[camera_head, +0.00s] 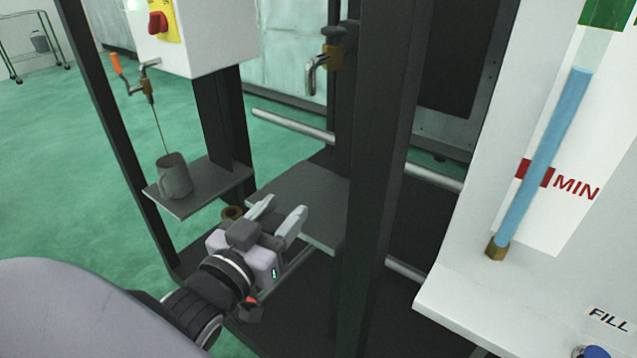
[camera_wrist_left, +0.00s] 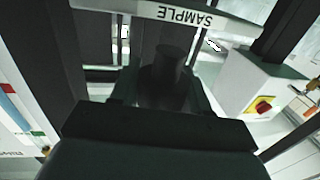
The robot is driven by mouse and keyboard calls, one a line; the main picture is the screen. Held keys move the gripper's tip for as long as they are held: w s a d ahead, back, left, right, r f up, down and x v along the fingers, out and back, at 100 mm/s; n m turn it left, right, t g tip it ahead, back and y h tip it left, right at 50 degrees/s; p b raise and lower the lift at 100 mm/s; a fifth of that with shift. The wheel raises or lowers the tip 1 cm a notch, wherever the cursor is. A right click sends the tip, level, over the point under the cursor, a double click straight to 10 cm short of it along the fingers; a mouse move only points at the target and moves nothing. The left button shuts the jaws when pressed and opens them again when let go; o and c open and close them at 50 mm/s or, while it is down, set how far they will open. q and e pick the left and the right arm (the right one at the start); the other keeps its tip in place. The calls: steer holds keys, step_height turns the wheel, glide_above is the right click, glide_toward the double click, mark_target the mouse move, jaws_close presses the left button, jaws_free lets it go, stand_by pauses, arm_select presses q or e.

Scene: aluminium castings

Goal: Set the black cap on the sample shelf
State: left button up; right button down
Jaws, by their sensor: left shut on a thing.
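My left gripper (camera_head: 280,217) is at lower centre in the head view, beside the near edge of a grey shelf plate (camera_head: 318,205). In the left wrist view, a dark piece (camera_wrist_left: 168,75), which looks like the black cap, sits between the gripper's fingers. The gripper is shut on it. In the head view I cannot make the cap out between the fingers. The sample shelf (camera_wrist_left: 140,8) shows its edge label "SAMPLE" upside down at the top of the left wrist view, just beyond the cap. My right gripper is in neither view.
A grey mug (camera_head: 174,177) stands on a smaller plate (camera_head: 213,190) to the left. A dark upright post (camera_head: 375,170) stands right of the grey plate. A brass tap (camera_head: 331,55) hangs above. A white panel with a blue sight tube (camera_head: 545,150) is at the right.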

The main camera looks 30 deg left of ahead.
arm_select(q)
steer(key=w, duration=0.5)
steer(key=w+p, duration=0.1)
steer(key=w, duration=0.2)
steer(key=shift+a+r, duration=0.1)
steer(key=shift+a, duration=0.3)
steer(key=w, duration=0.5)
steer(key=shift+a, duration=0.2)
steer(key=shift+f, duration=0.4)
steer(key=shift+f, duration=0.1)
steer(key=o, duration=1)
